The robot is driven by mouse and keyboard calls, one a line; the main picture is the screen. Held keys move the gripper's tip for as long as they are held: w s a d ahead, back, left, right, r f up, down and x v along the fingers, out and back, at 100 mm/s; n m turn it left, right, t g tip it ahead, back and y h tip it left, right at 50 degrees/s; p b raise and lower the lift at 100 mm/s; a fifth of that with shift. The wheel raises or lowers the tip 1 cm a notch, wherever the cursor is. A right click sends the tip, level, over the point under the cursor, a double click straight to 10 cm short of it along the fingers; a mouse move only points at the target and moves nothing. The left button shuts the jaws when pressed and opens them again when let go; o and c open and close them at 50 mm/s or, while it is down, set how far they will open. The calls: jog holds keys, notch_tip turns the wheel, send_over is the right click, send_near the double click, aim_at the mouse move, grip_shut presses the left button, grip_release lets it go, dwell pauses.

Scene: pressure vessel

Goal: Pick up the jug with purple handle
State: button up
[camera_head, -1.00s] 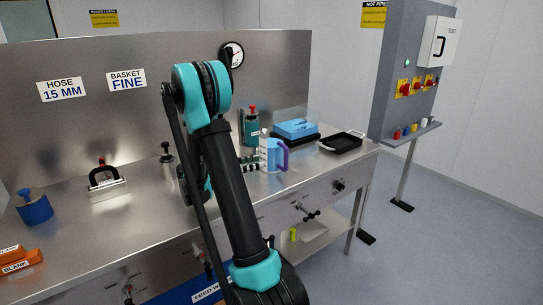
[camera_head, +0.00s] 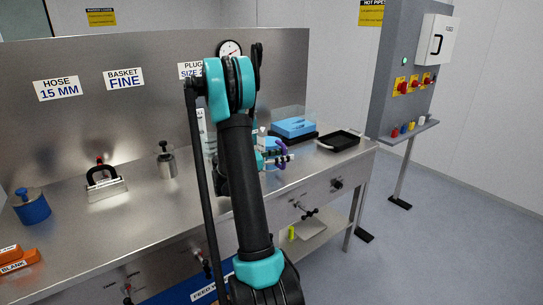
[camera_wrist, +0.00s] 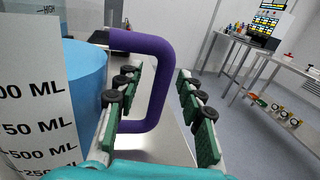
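The jug (camera_wrist: 85,75) is light blue with a white volume scale, and its handle (camera_wrist: 155,85) is a purple loop on its right side. In the wrist view it fills the left edge, large and close. My gripper (camera_wrist: 160,75) is open, with one green-padded finger left of the handle's outer bar and the other to its right, a gap showing on the right. In the head view a bit of the purple handle (camera_head: 281,145) shows beside my gripper (camera_head: 284,157); my arm and gripper hide most of the jug. The jug appears to stand on the steel bench.
A blue box on a black tray (camera_head: 294,128) and a black pan (camera_head: 339,141) lie behind and right of the jug. A metal weight (camera_head: 166,162) stands left of my arm. The bench (camera_head: 130,215) is clear in its middle front.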

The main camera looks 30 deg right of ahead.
jog(key=d, duration=0.3)
jog(key=shift+s+d, duration=0.4)
jog(key=shift+c, duration=0.2)
grip_shut()
